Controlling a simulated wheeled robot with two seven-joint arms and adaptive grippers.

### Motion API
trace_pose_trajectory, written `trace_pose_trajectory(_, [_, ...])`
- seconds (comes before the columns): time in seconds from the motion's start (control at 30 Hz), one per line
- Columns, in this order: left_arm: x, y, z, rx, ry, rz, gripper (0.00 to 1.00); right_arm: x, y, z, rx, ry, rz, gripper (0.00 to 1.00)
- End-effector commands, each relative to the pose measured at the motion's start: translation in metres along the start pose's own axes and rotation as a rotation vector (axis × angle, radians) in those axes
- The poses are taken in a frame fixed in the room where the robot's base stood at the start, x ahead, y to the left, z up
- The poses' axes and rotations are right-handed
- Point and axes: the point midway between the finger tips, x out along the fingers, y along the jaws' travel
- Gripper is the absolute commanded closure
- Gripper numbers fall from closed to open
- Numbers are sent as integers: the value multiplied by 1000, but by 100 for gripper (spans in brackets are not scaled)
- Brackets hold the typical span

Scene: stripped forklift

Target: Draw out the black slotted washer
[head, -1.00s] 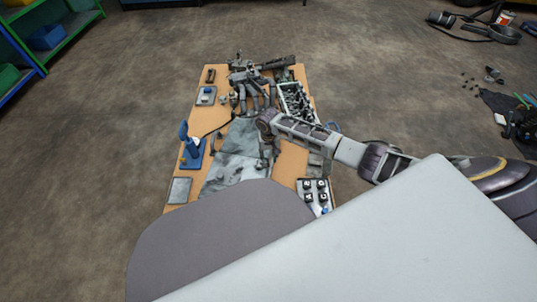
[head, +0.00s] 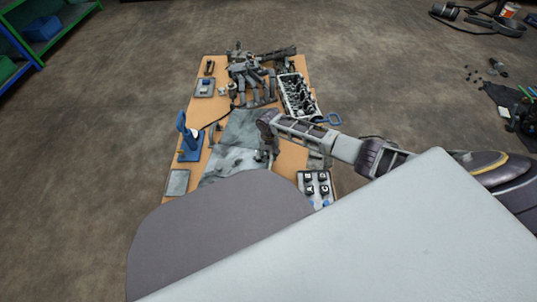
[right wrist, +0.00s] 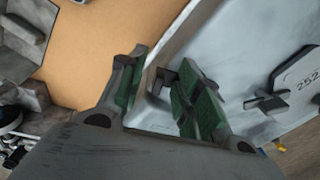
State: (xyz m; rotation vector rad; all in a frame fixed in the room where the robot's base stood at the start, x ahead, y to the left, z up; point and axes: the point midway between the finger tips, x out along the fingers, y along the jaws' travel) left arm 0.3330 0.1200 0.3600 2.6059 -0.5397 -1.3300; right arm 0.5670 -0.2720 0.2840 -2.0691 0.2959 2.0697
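My right gripper (head: 267,155) is low over the grey cloth-like sheet in the middle of the wooden table, in the head view. In the right wrist view its two green-padded fingers (right wrist: 163,75) stand apart, with a pale edge running between them. A small dark piece (right wrist: 160,80) shows between the fingers; I cannot tell whether it is the black slotted washer or whether a finger touches it. Another dark piece (right wrist: 266,103) lies by a pale plate marked 252 (right wrist: 300,80). I cannot pick out the washer for certain. My left gripper is not in view.
The wooden table (head: 287,158) is crowded. A rack of dark parts (head: 298,97) stands at the right, a tray with black pieces (head: 304,190) nearer me, a blue stand (head: 190,150) at the left. Metal parts fill the back.

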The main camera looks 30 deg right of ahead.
Motion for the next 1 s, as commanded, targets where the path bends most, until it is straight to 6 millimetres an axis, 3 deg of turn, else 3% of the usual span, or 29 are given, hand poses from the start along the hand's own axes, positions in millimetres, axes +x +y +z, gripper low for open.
trace_pose_trajectory(0.2, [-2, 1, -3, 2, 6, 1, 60, 0, 0, 0, 0, 0, 0, 66])
trace_pose_trajectory(0.5, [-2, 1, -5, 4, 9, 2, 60, 0, 0, 0, 0, 0, 0, 100])
trace_pose_trajectory(0.57, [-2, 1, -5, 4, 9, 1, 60, 0, 0, 0, 0, 0, 0, 100])
trace_pose_trajectory(0.6, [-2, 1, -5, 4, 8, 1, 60, 0, 0, 0, 0, 0, 0, 93])
trace_pose_trajectory(0.67, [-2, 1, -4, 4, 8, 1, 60, 0, 0, 0, 0, 0, 0, 100])
trace_pose_trajectory(1.0, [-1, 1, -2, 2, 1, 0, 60, -1, 2, 0, 0, 0, 0, 100])
